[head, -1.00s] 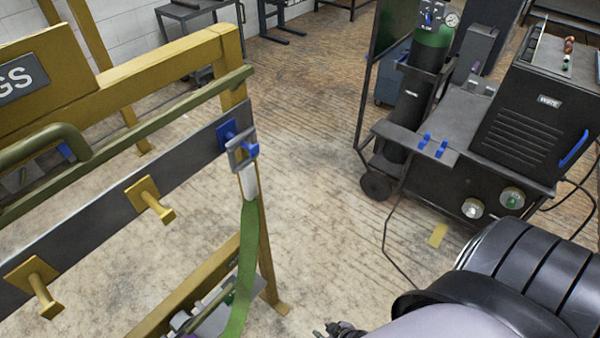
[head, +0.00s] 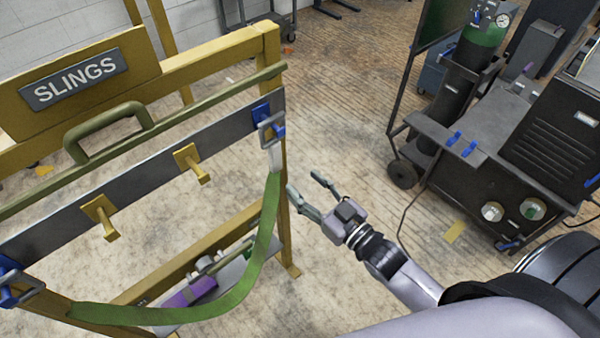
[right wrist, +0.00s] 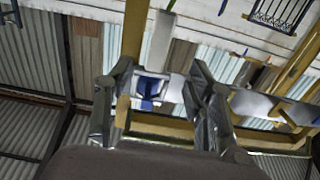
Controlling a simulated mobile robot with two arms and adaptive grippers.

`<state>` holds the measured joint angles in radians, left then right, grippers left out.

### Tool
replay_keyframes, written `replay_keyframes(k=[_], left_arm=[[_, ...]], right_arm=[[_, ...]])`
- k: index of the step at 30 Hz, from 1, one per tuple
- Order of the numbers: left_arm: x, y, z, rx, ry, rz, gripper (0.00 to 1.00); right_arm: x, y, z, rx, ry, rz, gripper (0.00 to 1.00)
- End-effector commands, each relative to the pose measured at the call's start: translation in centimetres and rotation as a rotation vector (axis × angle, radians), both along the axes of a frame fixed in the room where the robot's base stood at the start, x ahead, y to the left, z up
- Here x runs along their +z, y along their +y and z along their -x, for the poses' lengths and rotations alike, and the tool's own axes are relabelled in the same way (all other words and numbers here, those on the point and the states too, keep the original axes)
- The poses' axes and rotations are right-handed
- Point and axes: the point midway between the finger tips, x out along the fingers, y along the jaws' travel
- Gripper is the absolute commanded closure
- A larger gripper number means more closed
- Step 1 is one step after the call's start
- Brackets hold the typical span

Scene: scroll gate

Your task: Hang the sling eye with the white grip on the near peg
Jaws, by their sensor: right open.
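The green sling (head: 262,240) hangs in a loop along the front of the rack. Its right end has a white grip (head: 277,158) below a grey metal eye (head: 265,128), which hangs on the blue peg at the bar's right end. Another grey eye (head: 22,290) is at a blue peg at far left. Two yellow pegs stand between, one farther right (head: 192,163) and one farther left (head: 102,214). My right gripper (head: 303,183) is open and empty, apart from and right of the white grip. The right wrist view shows the eye (right wrist: 138,87) and white grip (right wrist: 160,40) beyond the open fingers (right wrist: 160,75).
The yellow rack has a SLINGS sign (head: 75,80) and a green handle rail (head: 150,112) above the peg bar. A low shelf (head: 235,272) holds a purple item. A black welding cart (head: 450,180) with a gas cylinder stands at right. Floor between is clear.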

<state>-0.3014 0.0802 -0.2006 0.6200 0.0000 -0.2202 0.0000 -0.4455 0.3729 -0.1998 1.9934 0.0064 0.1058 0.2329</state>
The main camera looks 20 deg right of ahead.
Motion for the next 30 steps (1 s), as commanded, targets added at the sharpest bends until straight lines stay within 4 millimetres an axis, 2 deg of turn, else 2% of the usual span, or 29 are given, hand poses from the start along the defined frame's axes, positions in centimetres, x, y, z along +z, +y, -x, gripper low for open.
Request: replay_keyframes(k=[26,30], left_arm=[[-2.5,0.0,-0.2,0.001,-0.002,0.000,0.67],[-2.4,0.0,-0.2,0.001,-0.002,0.001,0.67]], right_arm=[[-0.2,2.3,-6.4,-0.001,0.000,0.000,0.50],[-0.1,2.7,-7.4,-0.002,0.001,-0.001,0.50]])
